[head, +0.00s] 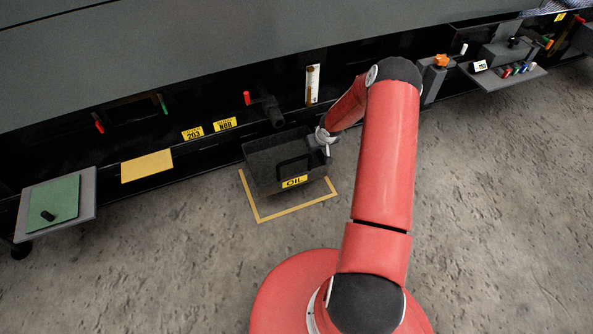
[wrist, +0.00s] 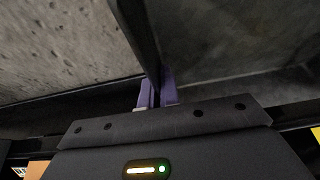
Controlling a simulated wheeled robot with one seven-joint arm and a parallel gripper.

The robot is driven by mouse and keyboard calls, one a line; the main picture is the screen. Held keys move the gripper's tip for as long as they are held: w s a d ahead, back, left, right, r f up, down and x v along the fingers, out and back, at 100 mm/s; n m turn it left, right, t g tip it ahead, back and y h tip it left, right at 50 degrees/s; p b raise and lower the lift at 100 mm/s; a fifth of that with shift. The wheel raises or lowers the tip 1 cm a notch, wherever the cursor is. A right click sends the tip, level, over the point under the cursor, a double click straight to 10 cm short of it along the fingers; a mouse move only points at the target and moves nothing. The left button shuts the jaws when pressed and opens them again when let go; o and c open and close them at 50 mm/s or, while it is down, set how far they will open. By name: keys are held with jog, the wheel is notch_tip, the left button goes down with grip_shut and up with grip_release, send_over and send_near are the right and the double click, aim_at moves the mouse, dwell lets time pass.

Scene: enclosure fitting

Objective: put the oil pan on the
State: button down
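The oil pan (head: 260,178) is a dark open box with a black handle and a yellow OIL label (head: 294,182) on its front. It is at a yellow outline (head: 290,211) on the floor, below the machine's dark spout (head: 273,112). I cannot tell whether its base touches the floor. My gripper (head: 323,138) is at the pan's right side. In the wrist view, the purple fingers of my gripper (wrist: 157,92) sit close on both sides of the thin dark pan wall (wrist: 138,35), closed on it. The pan's inside looks empty.
The long dark machine front (head: 200,70) runs along the back. A grey side stand with a green mat (head: 55,200) is at the left. A grey shelf with coloured items (head: 510,75) juts out at the upper right. The concrete floor in front is clear.

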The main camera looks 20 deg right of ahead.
notch_tip(320, 180, down, 8)
jog(key=shift+f+b, duration=0.2)
jog(key=shift+b, duration=0.8)
jog(key=shift+f, duration=0.1)
jog(key=c, duration=1.6)
grip_release()
jog(key=shift+c, duration=0.2)
